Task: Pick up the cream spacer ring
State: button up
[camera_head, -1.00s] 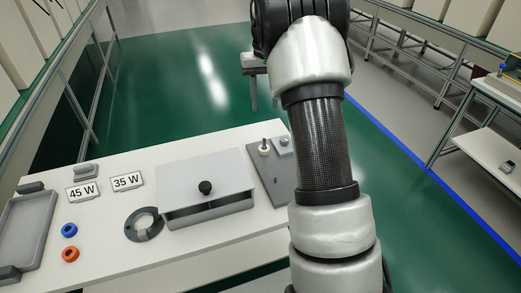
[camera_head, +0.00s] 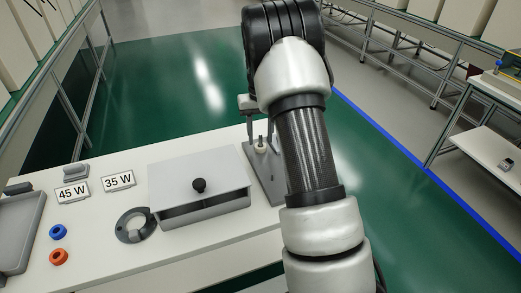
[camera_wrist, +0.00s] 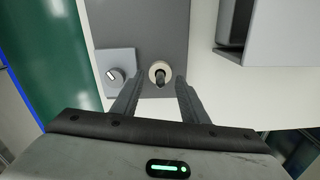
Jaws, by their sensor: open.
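The cream spacer ring (camera_wrist: 152,70) sits around a dark upright peg (camera_wrist: 160,78) on a grey plate (camera_wrist: 140,25) in the wrist view. In the head view the ring (camera_head: 261,150) is small, at the right end of the table, partly crowded by my fingers. My gripper (camera_wrist: 158,80) is open and empty. In the wrist view its two fingers point toward the ring, one on each side of the peg in the picture. The remaining height between fingertips and ring cannot be told. In the head view my gripper (camera_head: 261,132) hangs over the plate.
A light square block with a knob (camera_wrist: 115,74) stands left of the peg in the wrist view. A dark ring fixture (camera_head: 130,224) and blue (camera_head: 57,232) and orange (camera_head: 59,257) rings lie farther left.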

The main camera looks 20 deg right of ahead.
notch_tip(320, 180, down, 3)
jog(key=shift+r, duration=0.2)
jog(key=c, duration=0.8)
jog(key=shift+r, duration=0.2)
